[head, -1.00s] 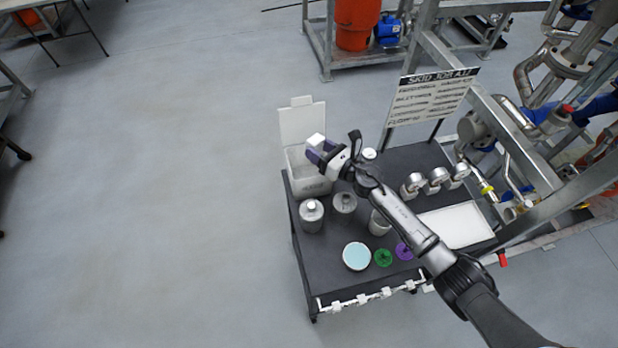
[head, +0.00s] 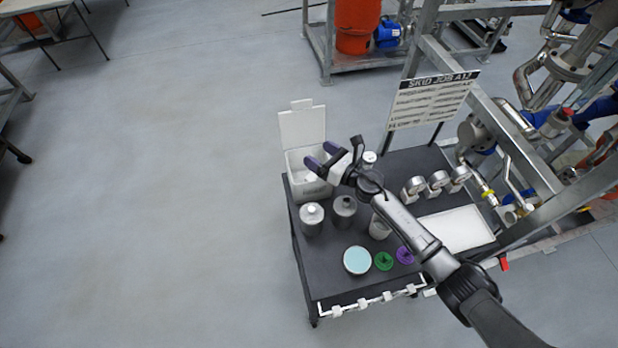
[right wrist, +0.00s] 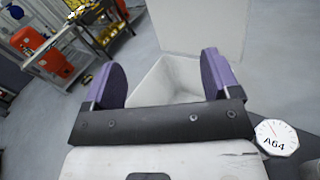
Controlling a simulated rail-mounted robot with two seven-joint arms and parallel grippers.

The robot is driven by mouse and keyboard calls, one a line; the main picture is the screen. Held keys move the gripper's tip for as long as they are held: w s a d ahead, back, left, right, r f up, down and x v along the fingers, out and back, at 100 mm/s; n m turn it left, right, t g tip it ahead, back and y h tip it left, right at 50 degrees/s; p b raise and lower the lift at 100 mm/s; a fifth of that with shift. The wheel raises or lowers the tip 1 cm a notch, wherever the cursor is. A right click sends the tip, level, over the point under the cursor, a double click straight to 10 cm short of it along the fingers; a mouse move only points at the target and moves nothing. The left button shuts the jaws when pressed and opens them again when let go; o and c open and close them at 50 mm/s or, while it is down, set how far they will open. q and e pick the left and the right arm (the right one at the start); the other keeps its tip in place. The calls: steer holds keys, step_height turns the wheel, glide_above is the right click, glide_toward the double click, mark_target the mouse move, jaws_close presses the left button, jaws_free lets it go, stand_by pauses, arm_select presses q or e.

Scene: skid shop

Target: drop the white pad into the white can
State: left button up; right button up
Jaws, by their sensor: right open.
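The white can (head: 293,172) is a square bin with its lid (head: 302,128) raised, at the back left corner of the dark cart. My right gripper (head: 322,156) is open above the can, its purple-tipped fingers apart. In the right wrist view, the open gripper (right wrist: 162,72) has nothing between its fingers, and the can's hollow (right wrist: 172,80) shows beyond them. A small bright patch inside the can in the head view looks like the white pad (head: 310,178), partly hidden by the can and fingers. My left gripper is not in view.
Two grey bottles (head: 312,219) stand in front of the can. A pale blue round dish (head: 357,260), green (head: 384,261) and purple (head: 405,255) discs, several gauges (head: 437,181) and a white tray (head: 462,229) share the cart. A sign (head: 430,98) rises behind.

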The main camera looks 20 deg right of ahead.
steer(key=v, duration=1.3)
steer(key=shift+b, duration=0.4)
steer(key=shift+s+d, duration=0.1)
steer(key=shift+d, duration=0.05)
